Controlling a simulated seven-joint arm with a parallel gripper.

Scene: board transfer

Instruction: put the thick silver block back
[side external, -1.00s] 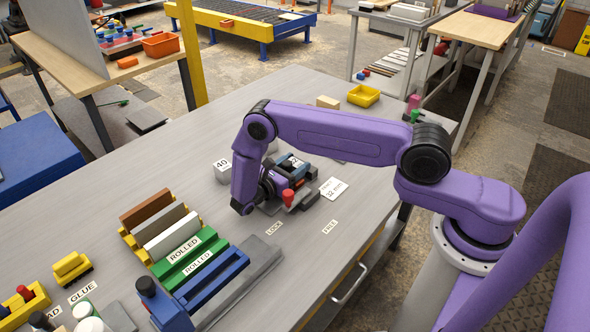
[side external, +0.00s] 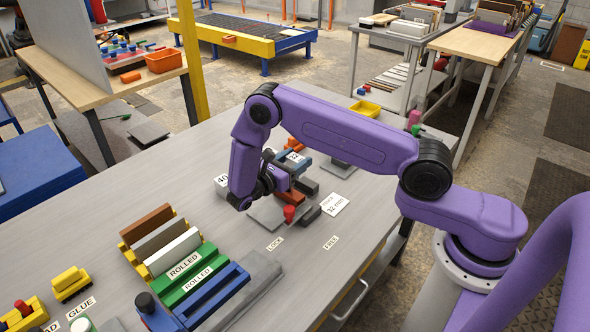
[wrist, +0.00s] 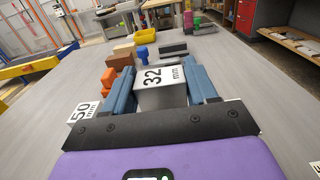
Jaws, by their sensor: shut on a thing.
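My gripper (wrist: 166,88) is shut on a thick silver block (wrist: 160,94) marked 32 mm, with one blue finger on each side of it. A red knob (side external: 289,213) stands at the front of this plate. A white card (side external: 334,204) reading 32 mm lies on the table just right of the plate.
A rack of brown, grey, white and green bars (side external: 160,238) is at front left. Brown (wrist: 123,56) and orange (wrist: 108,77) blocks lie beyond the fingers. The table's right side is mostly clear.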

